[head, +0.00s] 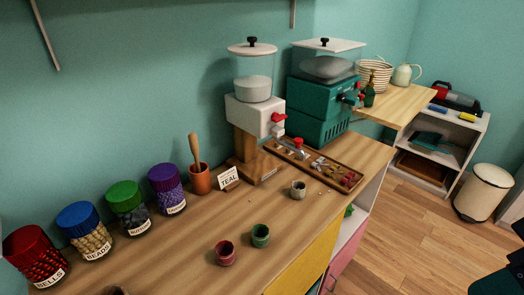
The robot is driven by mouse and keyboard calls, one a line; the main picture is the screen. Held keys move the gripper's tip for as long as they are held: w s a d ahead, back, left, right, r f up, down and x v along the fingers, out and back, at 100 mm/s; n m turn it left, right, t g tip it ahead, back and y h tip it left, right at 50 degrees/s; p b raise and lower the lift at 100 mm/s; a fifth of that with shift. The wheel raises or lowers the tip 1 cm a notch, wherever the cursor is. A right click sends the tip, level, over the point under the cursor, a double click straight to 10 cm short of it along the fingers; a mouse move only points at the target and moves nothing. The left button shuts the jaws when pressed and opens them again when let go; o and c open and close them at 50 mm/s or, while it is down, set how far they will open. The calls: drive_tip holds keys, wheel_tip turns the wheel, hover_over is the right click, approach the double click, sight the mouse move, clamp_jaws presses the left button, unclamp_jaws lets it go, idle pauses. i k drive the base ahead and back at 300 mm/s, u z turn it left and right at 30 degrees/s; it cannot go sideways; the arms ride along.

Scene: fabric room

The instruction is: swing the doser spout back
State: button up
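A white doser (254,113) stands on a wooden post and base on the wooden counter, with a clear lidded hopper on top. A red part (278,118) sticks out of its front right side, and a pale spout-like piece (277,131) shows just below it. I cannot tell how far either spout is swung. My gripper is not clearly in view; dark shapes fill the lower right corner.
A tray of small parts (325,166) lies before the machines. A pale cup (298,190), a red cup (225,252) and a green cup (261,235) stand nearer. Lidded jars (128,209), a mortar (200,180) and a TEAL card (229,178) line the back. A bin (484,193) stands on the floor.

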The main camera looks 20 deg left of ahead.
sight(298, 141)
drive_tip(key=u, duration=1.8)
drive_tip(key=k, duration=0.6)
drive_tip(key=z, duration=0.85)
drive_tip(key=i, duration=0.95)
drive_tip(key=u, duration=0.1)
drive_tip(key=k, duration=0.45)
drive_tip(key=z, duration=0.5)
drive_tip(key=i, duration=0.5)
drive_tip(key=z, duration=0.3)
